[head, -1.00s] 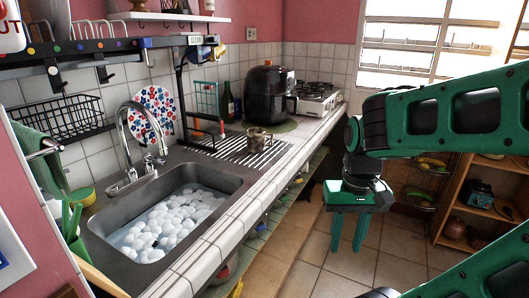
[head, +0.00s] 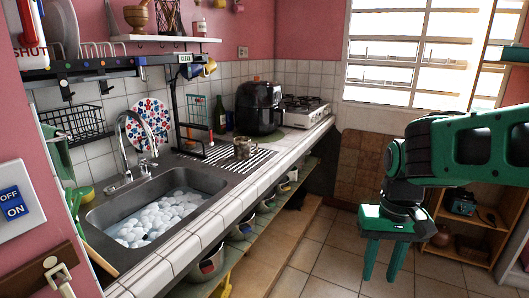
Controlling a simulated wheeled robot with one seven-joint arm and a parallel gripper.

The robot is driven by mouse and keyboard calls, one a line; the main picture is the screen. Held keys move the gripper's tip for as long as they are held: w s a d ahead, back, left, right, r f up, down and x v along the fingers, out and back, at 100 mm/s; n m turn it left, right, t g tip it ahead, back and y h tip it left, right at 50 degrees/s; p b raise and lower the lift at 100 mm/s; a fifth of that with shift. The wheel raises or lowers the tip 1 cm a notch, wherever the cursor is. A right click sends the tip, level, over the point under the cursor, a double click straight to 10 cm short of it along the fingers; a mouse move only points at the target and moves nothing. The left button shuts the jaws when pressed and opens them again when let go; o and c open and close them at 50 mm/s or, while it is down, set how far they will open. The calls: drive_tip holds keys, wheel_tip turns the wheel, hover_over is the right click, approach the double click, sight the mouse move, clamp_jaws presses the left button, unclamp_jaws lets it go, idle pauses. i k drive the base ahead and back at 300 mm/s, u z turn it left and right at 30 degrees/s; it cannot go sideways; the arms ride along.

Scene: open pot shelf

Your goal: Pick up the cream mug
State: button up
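A small mug (head: 243,147) in dull cream-brown tones stands upright on the striped draining area right of the sink. It is the nearest match I see to a cream mug, but its colour is hard to tell at this size. My gripper (head: 382,278) is green and points down over the floor, well to the right of the counter and apart from the mug. Its two fingers are spread with nothing between them.
The tiled counter edge (head: 225,215) runs between my gripper and the mug. A sink (head: 95,222) of white round things lies left of the mug. A black air fryer (head: 259,108) stands behind it. Below is an open shelf with pots (head: 207,265). The floor (head: 325,265) is clear.

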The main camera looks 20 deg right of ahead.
sight(242, 144)
drive_tip(key=z, duration=1.9)
drive_tip(key=i, duration=1.3)
drive_tip(key=u, duration=2.6)
drive_tip(key=i, duration=1)
